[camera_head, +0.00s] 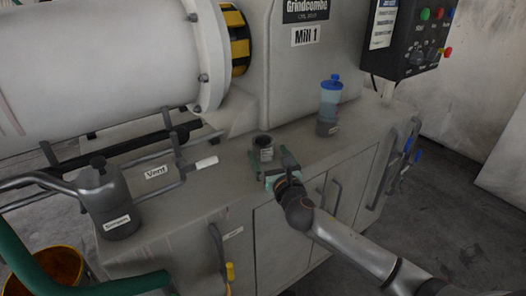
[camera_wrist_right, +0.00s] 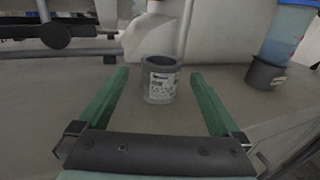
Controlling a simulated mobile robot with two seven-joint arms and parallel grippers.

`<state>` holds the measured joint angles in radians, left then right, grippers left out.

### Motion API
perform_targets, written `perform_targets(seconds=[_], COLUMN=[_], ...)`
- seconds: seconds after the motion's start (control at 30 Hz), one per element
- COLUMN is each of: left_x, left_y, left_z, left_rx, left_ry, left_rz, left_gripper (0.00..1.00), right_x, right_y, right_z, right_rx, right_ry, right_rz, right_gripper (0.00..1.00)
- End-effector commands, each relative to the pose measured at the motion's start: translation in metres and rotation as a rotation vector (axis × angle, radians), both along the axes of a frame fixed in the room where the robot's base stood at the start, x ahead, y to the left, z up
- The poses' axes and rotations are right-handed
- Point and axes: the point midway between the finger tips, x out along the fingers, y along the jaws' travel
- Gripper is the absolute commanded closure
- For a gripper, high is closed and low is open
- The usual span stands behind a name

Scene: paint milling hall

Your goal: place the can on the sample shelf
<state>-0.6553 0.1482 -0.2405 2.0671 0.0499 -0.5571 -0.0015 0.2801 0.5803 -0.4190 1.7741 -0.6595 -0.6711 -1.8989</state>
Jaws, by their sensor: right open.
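The can (camera_head: 263,148) is a small dark grey, open-topped can with a white label. It stands upright on the grey machine ledge below the mill. In the right wrist view the can (camera_wrist_right: 160,80) is centred in the gap between the green fingers, near their tips, with space on both sides. My right gripper (camera_head: 269,158) is open and empty, reaching in from the front edge of the ledge. My left gripper is not in view. I cannot identify a sample shelf in these views.
A blue bottle in a dark holder (camera_head: 328,112) stands right of the can. A white-tipped vent handle (camera_head: 205,163) lies left of it. A grey labelled pot (camera_head: 110,205), a yellow bucket (camera_head: 60,268) and a control box (camera_head: 412,38) surround the mill. Ledge between can and bottle is clear.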

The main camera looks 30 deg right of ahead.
Motion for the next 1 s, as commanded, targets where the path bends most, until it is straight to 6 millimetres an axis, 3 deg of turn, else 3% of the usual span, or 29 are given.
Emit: perform_targets(seconds=[0.3, 0.63, 1.0], left_x=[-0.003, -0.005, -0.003], left_y=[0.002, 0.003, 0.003], left_z=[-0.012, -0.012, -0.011], left_rx=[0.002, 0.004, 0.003], left_ry=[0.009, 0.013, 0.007], left_rz=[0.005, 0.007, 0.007], left_gripper=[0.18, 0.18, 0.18], right_x=[0.041, 0.047, 0.047], right_y=[-0.009, -0.01, -0.01], right_z=[0.002, 0.002, 0.002], right_rx=[0.001, 0.001, 0.001], right_ry=[-0.002, -0.001, 0.0], right_rz=[-0.002, 0.0, 0.0], right_gripper=[0.0, 0.0, 0.41])
